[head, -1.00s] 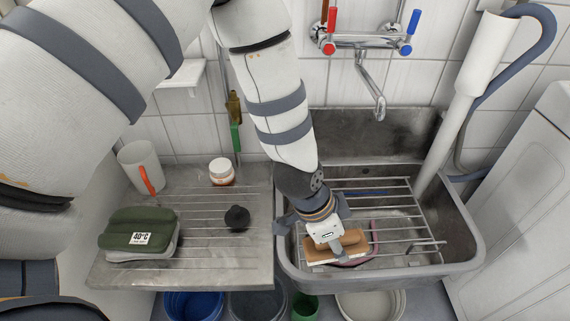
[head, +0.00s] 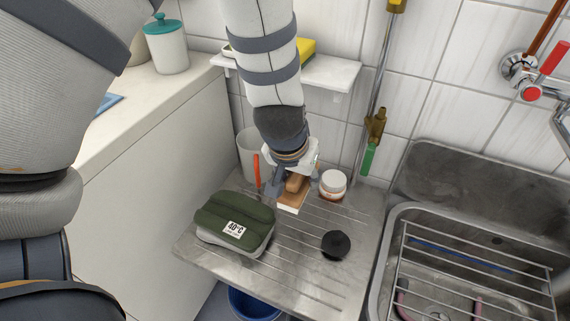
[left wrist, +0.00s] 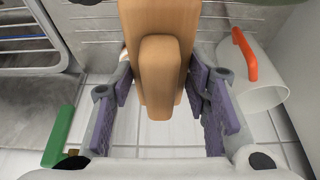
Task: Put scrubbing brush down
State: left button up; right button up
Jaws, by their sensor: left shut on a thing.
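The wooden scrubbing brush (head: 293,201) is in my left gripper (head: 292,182), over the back part of the ribbed metal drainboard (head: 300,262). In the left wrist view the fingers (left wrist: 165,92) stand either side of the brush's raised wooden grip (left wrist: 160,62). The brush's wooden block points down toward the board in the head view. My right gripper is not in view.
A white mug with an orange handle (head: 248,160) stands just left of the gripper, and a white-lidded jar (head: 333,182) just right. A green-topped box (head: 235,222) and a black round stopper (head: 335,245) flank clear ribs in front. The sink (head: 455,215) is right.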

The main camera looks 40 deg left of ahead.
pick_arm(q)
jog(key=w+a+f+b, duration=0.1)
jog(key=w+a+f, duration=0.1)
jog(key=w+f, duration=0.1)
jog(key=w+a+f, duration=0.2)
jog(key=w+f, duration=0.1)
jog(key=w+a+f+b, duration=0.1)
jog(key=w+a+f, duration=0.1)
jog(key=w+f, duration=0.1)
jog(key=shift+w+b, duration=0.25)
jog(key=shift+b, duration=0.1)
jog(key=shift+s+b+x, duration=0.15)
jog(key=shift+x, duration=0.7)
jog(key=shift+s+b+x, duration=0.15)
jog(key=shift+s+x, duration=0.05)
jog(key=shift+x, duration=0.65)
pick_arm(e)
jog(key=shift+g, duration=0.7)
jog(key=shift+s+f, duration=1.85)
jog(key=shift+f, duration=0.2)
pick_arm(q)
jog(key=shift+f, duration=0.2)
jog(key=shift+f, duration=0.15)
jog(key=o, duration=1.1)
